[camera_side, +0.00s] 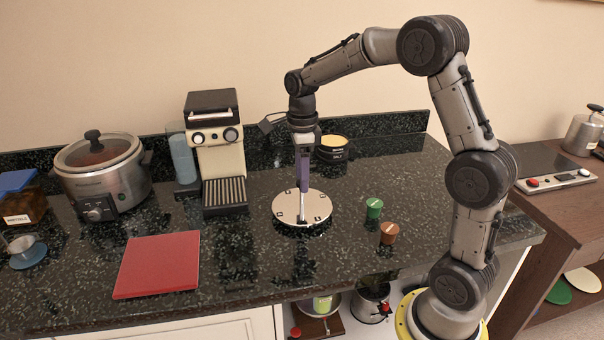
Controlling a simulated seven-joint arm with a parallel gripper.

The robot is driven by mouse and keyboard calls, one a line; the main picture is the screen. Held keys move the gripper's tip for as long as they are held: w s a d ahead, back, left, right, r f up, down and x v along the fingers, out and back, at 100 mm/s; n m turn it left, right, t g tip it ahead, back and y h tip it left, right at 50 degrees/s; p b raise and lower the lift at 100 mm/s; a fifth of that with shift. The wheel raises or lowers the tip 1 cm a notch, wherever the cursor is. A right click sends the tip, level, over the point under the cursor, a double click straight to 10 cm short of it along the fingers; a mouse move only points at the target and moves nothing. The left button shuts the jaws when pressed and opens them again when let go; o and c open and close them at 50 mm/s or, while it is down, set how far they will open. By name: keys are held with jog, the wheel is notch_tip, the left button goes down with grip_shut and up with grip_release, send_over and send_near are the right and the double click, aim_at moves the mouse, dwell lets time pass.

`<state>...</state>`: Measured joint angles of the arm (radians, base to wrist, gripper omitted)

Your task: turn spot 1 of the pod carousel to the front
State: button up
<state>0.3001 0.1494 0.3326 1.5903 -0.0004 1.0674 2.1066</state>
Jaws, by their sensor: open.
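The pod carousel (284,212) is a round, pale disc on the dark counter, with small dark marks around its top. I cannot read which mark is spot 1. My gripper (303,188) points straight down over the middle of the disc, with its purple fingers open. A thin light upright piece shows below the fingertips on the disc. I cannot tell whether the fingers touch it. A green pod (374,208) and a brown pod (389,232) stand on the counter to the right of the disc.
A cream coffee machine (220,155) stands left of the carousel, with a slow cooker (102,175) farther left. A red board (158,264) lies front left. A dark tub (333,148) with yellow contents stands behind my gripper. The counter in front of the disc is clear.

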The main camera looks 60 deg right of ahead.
notch_tip(320, 180, up, 14)
dwell(0.6)
jog(key=shift+f, duration=0.1)
